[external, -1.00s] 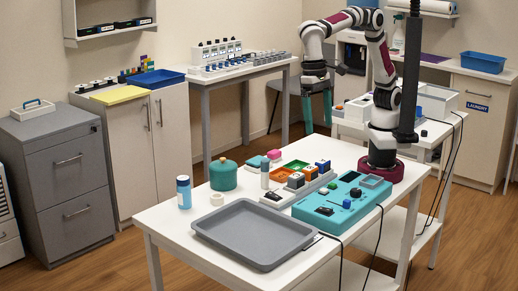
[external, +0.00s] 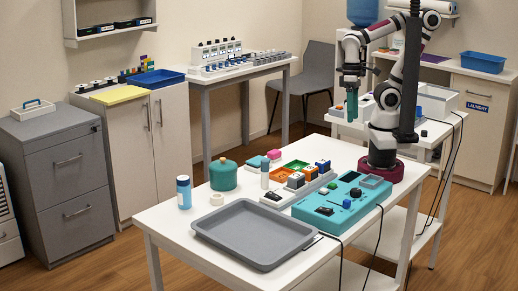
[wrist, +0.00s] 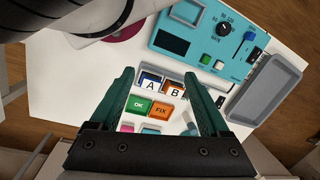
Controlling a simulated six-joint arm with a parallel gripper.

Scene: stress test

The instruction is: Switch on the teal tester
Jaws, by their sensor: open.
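The teal tester (external: 340,224) lies on the right part of the white table in front of my arm's base. In the wrist view the tester (wrist: 197,45) is at top centre, with a dark window (wrist: 173,42), a black dial (wrist: 223,28), a blue knob (wrist: 249,36) and a small green button (wrist: 206,59). A dark switch-like part at its right edge is too small to read. My gripper (external: 351,106) is open and empty, fingers down, raised behind the tester and clear of it. In the wrist view its teal fingers (wrist: 158,78) spread beneath the tester's picture.
A grey tray (external: 208,236) fills the table's front. Beside the tester stand green and orange bins (wrist: 138,105) and blocks marked A and B (wrist: 150,84). A teal pot (external: 223,177) and blue bottle (external: 184,194) stand at left. Air above the tester is free.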

